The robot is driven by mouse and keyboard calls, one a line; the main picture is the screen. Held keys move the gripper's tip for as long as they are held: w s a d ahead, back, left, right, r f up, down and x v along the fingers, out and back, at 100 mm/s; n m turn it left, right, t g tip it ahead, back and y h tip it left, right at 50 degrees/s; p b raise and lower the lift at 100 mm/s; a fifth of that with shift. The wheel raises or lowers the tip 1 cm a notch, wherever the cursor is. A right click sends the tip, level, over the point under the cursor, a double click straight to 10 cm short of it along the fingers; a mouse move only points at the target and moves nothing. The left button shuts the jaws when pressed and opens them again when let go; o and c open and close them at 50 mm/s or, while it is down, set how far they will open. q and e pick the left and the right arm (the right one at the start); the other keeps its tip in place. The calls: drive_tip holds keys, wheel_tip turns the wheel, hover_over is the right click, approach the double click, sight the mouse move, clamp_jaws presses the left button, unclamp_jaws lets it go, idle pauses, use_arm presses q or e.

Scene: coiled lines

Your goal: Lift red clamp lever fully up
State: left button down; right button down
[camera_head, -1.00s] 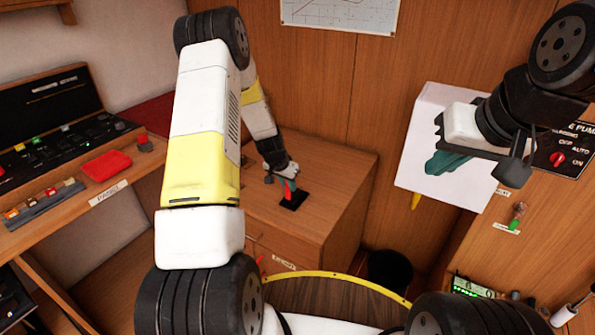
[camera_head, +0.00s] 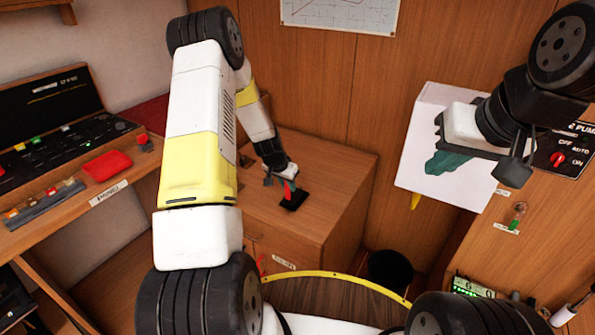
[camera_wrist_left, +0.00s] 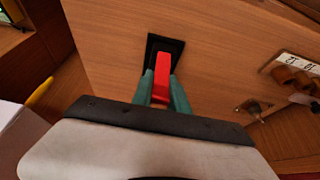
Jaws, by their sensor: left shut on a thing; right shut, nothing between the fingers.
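The red clamp lever (camera_wrist_left: 162,72) stands up from a black base plate (camera_wrist_left: 176,45) on top of a wooden cabinet. In the left wrist view my left gripper (camera_wrist_left: 162,88) has its two green fingers shut on the lever, one on each side. In the head view the lever (camera_head: 287,188) shows as a small red piece beside my left gripper (camera_head: 279,181), and the base plate (camera_head: 293,201) lies just below it. Its exact angle is hard to tell. My right gripper (camera_head: 447,163) is shut and empty, in front of a white panel at the right.
The wooden cabinet top (camera_head: 335,165) is otherwise mostly clear. A desk with a black control panel (camera_head: 70,135) and a red object (camera_head: 107,166) is at the left. A black bin (camera_head: 390,268) stands right of the cabinet. A pump panel (camera_head: 563,155) is at the far right.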

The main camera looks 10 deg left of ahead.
use_arm(q)
drive_tip(key=shift+s+a+f+t+h, duration=0.15)
drive_tip(key=shift+s+a+t+h, duration=0.05)
drive_tip(key=shift+s+t, duration=0.25)
drive_tip(key=shift+s+a+f+t+h, duration=0.1)
drive_tip(key=shift+s+a+t+h, duration=0.15)
drive_tip(key=shift+t, duration=0.2)
drive_tip(key=shift+s+d+r+t, duration=0.1)
drive_tip(key=shift+s+d+t, duration=0.05)
drive_tip(key=shift+t, duration=0.25)
drive_tip(key=c, duration=1.3)
unclamp_jaws()
drive_tip(key=shift+r, duration=0.1)
drive_tip(key=shift+r, duration=0.1)
